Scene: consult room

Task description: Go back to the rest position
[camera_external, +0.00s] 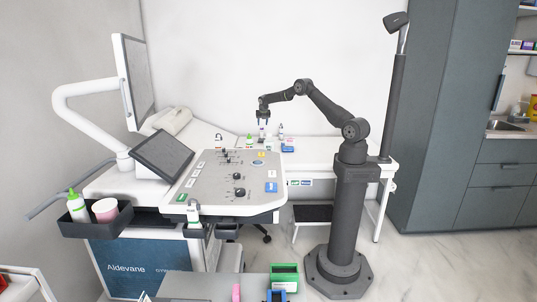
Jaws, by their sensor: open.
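My gripper (263,121) hangs at the end of my raised arm, pointing down over the far edge of the ultrasound console (215,195) and the white table behind it. Its jaws are open, and I see nothing held between them, though they are small here. I cannot tell whether the fingertips touch anything.
A blue item (287,149) lies on the white table (320,146). A monitor (134,82) and a tilted screen (163,155) stand left. Grey cabinets (433,110) stand right. Air above the table is clear.

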